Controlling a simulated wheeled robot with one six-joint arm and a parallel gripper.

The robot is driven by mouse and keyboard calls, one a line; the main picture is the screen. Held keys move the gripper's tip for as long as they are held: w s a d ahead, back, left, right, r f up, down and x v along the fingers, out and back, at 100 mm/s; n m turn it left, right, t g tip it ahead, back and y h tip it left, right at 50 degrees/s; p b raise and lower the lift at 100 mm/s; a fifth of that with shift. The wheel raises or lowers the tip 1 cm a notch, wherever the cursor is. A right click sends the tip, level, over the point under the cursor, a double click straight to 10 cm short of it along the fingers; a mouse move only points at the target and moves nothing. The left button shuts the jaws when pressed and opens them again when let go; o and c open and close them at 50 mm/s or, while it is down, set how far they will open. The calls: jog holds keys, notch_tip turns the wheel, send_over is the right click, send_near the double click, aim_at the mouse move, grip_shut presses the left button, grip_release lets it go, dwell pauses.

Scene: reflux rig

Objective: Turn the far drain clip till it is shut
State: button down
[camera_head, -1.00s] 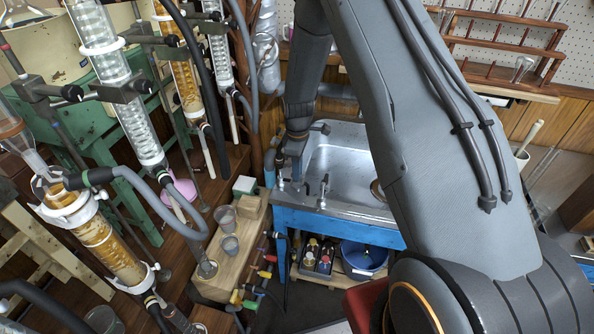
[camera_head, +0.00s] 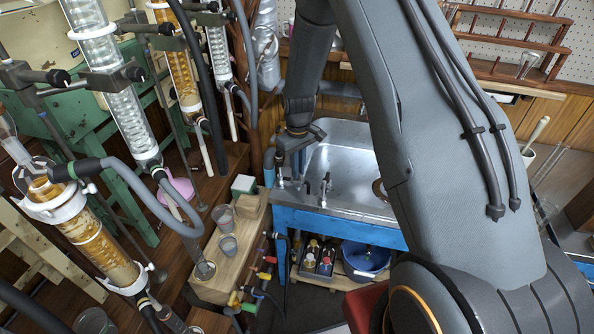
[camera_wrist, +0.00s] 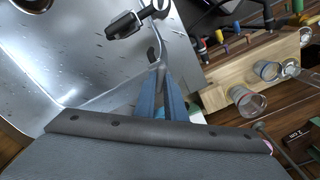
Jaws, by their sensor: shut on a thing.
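My gripper (camera_wrist: 159,72) has its blue fingers closed together in the wrist view. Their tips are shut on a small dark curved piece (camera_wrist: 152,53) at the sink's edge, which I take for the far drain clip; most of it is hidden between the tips.
The steel sink (camera_head: 345,170) sits on a blue frame. Glass condensers (camera_head: 120,95) and thick grey hoses crowd the left. The sink basin is clear.

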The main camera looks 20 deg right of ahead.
jog(key=m+b, duration=0.1)
jog(key=m, duration=0.4)
jog(key=shift+w+m, duration=0.1)
jog(key=shift+m, duration=0.2)
jog(key=m+b, duration=0.1)
jog(key=m, duration=0.4)
jog(key=shift+r+m, duration=0.1)
jog(key=shift+m, duration=0.3)
jog(key=c, duration=1.8)
grip_release()
jog(key=shift+r+b, duration=1.1)
jog(key=shift+r, duration=2.75)
